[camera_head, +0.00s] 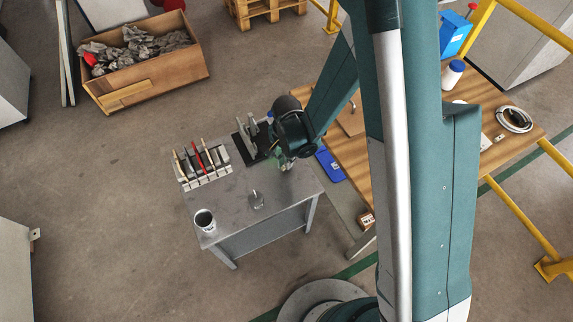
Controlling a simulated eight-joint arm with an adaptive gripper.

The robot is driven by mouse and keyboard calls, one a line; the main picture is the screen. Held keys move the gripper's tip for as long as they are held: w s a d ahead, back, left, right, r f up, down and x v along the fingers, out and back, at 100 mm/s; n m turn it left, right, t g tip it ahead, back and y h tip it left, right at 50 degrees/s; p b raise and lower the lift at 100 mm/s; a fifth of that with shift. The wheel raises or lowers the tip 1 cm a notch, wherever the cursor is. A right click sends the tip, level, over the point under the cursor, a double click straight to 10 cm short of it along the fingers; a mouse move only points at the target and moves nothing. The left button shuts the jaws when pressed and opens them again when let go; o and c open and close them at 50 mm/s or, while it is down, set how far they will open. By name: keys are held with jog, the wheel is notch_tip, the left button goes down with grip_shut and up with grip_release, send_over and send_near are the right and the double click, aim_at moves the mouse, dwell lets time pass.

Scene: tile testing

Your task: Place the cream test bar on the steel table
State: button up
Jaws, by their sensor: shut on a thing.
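The grey steel table (232,197) stands in the middle of the view. My gripper (287,163) is over its right back edge, angled down and small in the picture. It is shut on a small pale piece, mostly hidden by the fingers. I cannot tell for certain whether this is the cream test bar. The height of the gripper above the tabletop is not clear.
A slotted rack (206,178) with several upright bars, one red, stands on the table's left. A grey fixture on a black base (243,148), a white cup (205,221) and a small clear vessel (256,200) share the tabletop. A wooden bench (490,155) is at right.

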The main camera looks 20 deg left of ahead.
jog(key=shift+f, duration=1.1)
jog(key=shift+f+b, duration=0.25)
jog(key=shift+b, duration=0.15)
jog(key=o, duration=0.7)
jog(key=shift+r, duration=0.1)
jog(key=shift+o, duration=0.2)
jog(key=shift+r+p, duration=0.2)
jog(key=shift+p, duration=0.1)
notch_tip(320, 180, up, 12)
jog(key=p, duration=0.3)
